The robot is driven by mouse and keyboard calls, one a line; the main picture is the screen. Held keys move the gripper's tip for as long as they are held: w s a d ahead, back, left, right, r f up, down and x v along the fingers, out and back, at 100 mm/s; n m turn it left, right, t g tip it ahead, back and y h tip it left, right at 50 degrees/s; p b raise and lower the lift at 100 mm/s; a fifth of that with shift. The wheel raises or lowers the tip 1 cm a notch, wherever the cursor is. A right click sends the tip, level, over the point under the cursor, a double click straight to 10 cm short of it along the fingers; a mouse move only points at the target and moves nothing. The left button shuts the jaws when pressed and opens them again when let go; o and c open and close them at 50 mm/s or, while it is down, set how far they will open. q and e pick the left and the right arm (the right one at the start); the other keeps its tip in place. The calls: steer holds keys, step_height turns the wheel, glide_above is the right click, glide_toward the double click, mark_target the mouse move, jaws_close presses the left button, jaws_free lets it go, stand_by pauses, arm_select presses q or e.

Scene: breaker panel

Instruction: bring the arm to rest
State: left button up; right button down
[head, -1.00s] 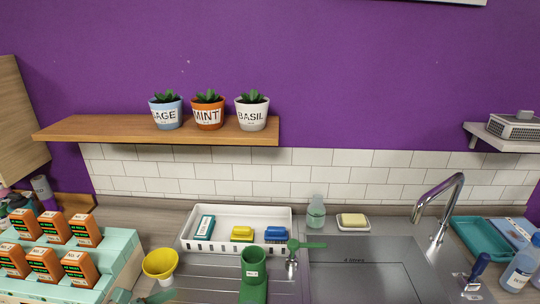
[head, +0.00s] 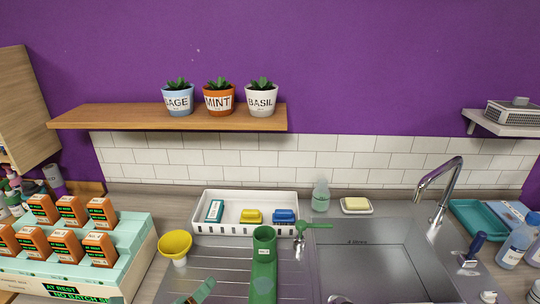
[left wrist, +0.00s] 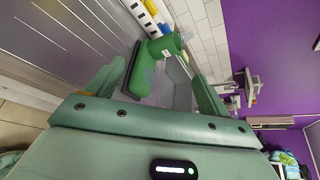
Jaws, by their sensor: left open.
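My left gripper (head: 198,293) shows only in part at the bottom edge of the head view, as a pale green finger beside the drainboard. In the left wrist view its two fingers (left wrist: 155,80) stand wide apart with nothing between the tips. A green appliance with a white label and a side lever (head: 263,268) stands upright on the drainboard, to the right of the gripper. It also shows beyond the fingers in the left wrist view (left wrist: 152,65), apart from them as far as I can tell. My right gripper is not in view.
A mint rack of orange boxes (head: 140,268) stands at left, with lit text reading "AT REST". A yellow cup (head: 175,245) is near the gripper. Potted herbs sit on a shelf (head: 130,117).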

arm_select(q)
steer(key=s+a+f+n+g+y, duration=0.3)
steer(key=s+a+n+y, duration=0.3)
steer(key=n, duration=0.6)
steer(key=s+a+f+n+g+y, duration=0.35)
steer(key=s+a+n, duration=0.45)
steer(key=n, duration=0.3)
steer(key=s+d+f+g+h+b, duration=0.1)
steer(key=s+d+f+h+b, duration=0.1)
steer(key=f, duration=1.2)
steer(key=s+d+f+g+h+b, duration=0.1)
steer(key=d+f+g+b, duration=0.15)
steer(key=f, duration=1.15)
steer(key=s+f+n+g+h+b, duration=0.1)
steer(key=s+f+n+g+b, duration=0.1)
steer(key=s+f, duration=1.7)
steer(key=shift+d+f+n+h+b, duration=0.35)
steer(key=shift+f+n+b, duration=0.15)
steer(key=shift+f+b, duration=0.15)
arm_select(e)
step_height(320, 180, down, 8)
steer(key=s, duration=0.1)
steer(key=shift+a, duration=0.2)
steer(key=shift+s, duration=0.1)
